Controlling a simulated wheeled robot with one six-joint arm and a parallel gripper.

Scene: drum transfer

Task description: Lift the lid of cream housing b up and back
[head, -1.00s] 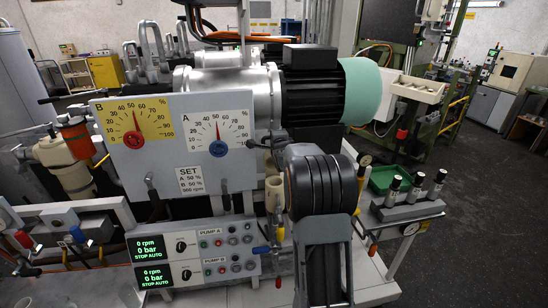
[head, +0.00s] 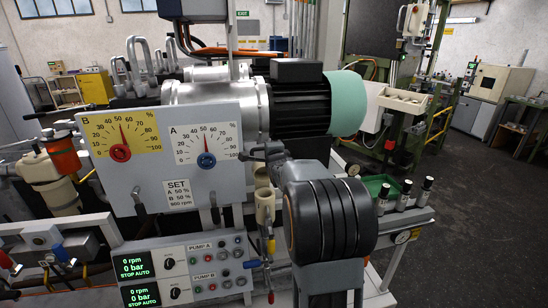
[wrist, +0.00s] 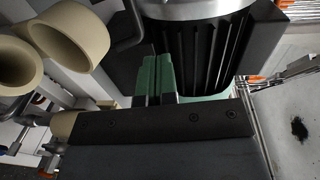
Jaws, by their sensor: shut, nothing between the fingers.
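A smaller cream cylinder (head: 265,206) stands right of the dial panel, partly behind my arm. I cannot tell which is housing b, and no lid is clearly visible. The wrist view shows two open cream rings, one at upper left (wrist: 72,38) and one at the left edge (wrist: 18,72). My gripper (wrist: 157,76) has green fingers shut together with nothing between them. It is right of the rings and apart from them, below the black ribbed motor.
The dial panel (head: 160,150) stands in front of the silver drum. The black motor (head: 298,105) with a mint-green end (head: 346,104) is above and behind my arm. Several small valves (head: 405,195) stand at right. Open floor (head: 470,210) lies further right.

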